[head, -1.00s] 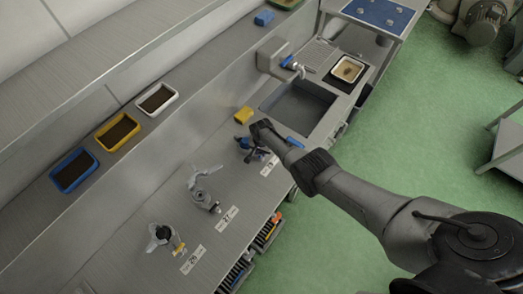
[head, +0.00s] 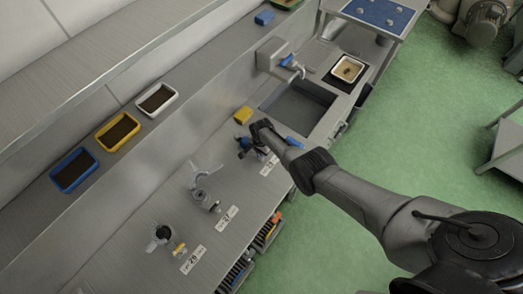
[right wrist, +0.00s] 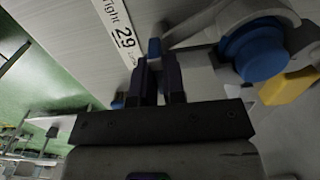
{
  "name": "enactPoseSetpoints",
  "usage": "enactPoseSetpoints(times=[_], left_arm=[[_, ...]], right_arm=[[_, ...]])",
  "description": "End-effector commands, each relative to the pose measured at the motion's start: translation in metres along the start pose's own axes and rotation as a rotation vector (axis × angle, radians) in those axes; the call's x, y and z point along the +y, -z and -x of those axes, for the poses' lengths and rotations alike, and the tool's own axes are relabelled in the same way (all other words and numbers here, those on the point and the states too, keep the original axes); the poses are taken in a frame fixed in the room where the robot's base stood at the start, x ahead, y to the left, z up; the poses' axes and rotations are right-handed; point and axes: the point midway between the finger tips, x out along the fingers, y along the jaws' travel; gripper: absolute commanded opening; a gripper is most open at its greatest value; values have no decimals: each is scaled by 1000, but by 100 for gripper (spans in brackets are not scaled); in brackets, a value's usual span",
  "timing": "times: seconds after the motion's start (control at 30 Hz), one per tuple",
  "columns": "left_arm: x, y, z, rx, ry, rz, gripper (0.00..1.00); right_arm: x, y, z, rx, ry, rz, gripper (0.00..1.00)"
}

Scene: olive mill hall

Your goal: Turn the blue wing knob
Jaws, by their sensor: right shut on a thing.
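A valve-like fitting with blue parts (head: 243,143) stands on the steel counter beside a number label, partly hidden by my right gripper (head: 262,127). In the right wrist view, the gripper (right wrist: 160,82) has its dark fingers close together on a small blue piece, the blue wing knob (right wrist: 154,48), which shows just past the fingertips. The rest of the knob is hidden by the fingers. A round blue cap (right wrist: 255,55) on a grey body sits to the right of the fingers. My left gripper is not in view.
A yellow block (head: 243,115) lies just behind the fitting. Grey fittings (head: 203,188) and (head: 160,236) stand nearer on the counter, by labels. A sink (head: 300,105) with a tap lies beyond. Trays stand on the shelf at left. Green floor is open at right.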

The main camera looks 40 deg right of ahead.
Motion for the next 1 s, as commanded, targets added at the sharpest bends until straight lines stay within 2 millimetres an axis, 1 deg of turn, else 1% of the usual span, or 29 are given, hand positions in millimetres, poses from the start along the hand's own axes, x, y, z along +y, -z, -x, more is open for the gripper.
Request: enactPoseSetpoints(times=[0.1, 0.13, 0.3, 0.4, 0.63, 0.73, 0.87, 1.0], left_arm=[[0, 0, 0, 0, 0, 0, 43], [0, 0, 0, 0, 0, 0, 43], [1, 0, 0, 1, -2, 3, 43], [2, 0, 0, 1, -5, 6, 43], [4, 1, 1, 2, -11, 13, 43], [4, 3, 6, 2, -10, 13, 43], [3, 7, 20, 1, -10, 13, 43], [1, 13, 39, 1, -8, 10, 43]], right_arm=[[-1, 0, 1, -1, 2, -3, 0], [-1, 0, 1, -1, 2, -3, 12], [0, 0, 0, 0, 1, -2, 28], [0, 0, 0, 0, 1, -1, 36], [0, 0, 1, 0, 1, 0, 36], [0, 0, 8, 1, 2, 0, 36], [0, 0, 25, 1, 2, 0, 36], [0, 0, 53, 2, 4, 0, 36]])
